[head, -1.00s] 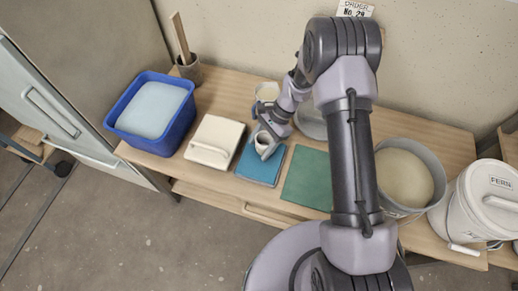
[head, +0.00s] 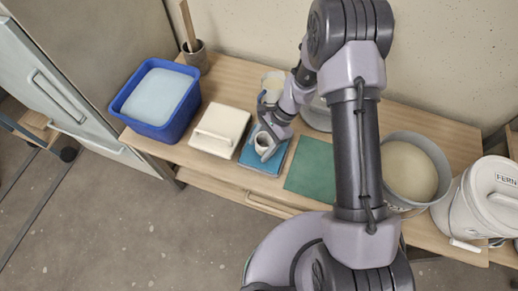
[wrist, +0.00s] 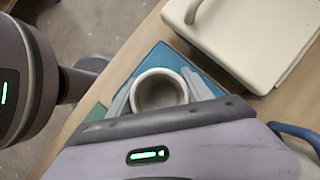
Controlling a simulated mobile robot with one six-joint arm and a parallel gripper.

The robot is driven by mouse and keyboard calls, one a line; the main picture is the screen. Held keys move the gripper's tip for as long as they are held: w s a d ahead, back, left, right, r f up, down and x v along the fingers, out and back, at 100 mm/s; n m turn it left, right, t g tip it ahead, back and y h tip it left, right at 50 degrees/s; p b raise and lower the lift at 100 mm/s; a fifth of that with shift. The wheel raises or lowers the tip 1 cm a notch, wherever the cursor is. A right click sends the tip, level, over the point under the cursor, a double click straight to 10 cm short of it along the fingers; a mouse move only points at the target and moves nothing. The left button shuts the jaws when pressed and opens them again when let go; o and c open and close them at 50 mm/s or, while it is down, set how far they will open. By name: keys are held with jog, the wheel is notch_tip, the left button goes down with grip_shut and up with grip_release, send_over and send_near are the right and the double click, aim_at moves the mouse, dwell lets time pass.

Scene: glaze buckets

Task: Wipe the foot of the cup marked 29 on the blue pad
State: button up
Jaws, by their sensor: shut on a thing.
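A small pale cup (head: 263,143) is held in my gripper (head: 266,147) over the blue pad (head: 272,169). In the wrist view the cup (wrist: 158,90) is upright with its open mouth toward the camera. My gripper's fingers (wrist: 160,96) are shut on it from both sides. The blue pad (wrist: 158,58) shows around and under the cup. The cup's foot is hidden, so I cannot tell whether it touches the pad. No number on the cup can be read.
A lidded cream box (head: 219,131) stands left of the pad, and a green mat (head: 312,168) lies to its right. A blue tub (head: 155,129) is at the left end. A grey bucket (head: 440,169) and a white lidded bucket (head: 470,205) stand right. A pitcher (head: 273,80) is behind.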

aim_at(263, 140)
jog(key=shift+w+d, duration=0.25)
jog(key=shift+w, duration=0.45)
jog(key=shift+w+d, duration=0.25)
jog(key=shift+w, duration=0.5)
jog(key=shift+w+d, duration=0.25)
jog(key=shift+w, duration=0.45)
jog(key=shift+s+a+b, duration=0.1)
jog(key=shift+s+a, duration=0.3)
jog(key=shift+s, duration=0.7)
jog(key=shift+s+a+b, duration=0.1)
jog(key=shift+s+a, duration=0.25)
jog(key=shift+s, duration=0.8)
jog(key=shift+s+a+b, duration=0.1)
jog(key=shift+s+a, duration=0.3)
jog(key=shift+s, duration=0.7)
jog(key=shift+w+d, duration=0.4)
jog(key=shift+w, duration=0.7)
jog(key=shift+w+d, duration=0.4)
jog(key=shift+w, duration=0.75)
jog(key=shift+w+d, duration=0.4)
jog(key=shift+w, duration=0.7)
notch_tip(263, 140, up, 7)
jog(key=p, duration=0.5)
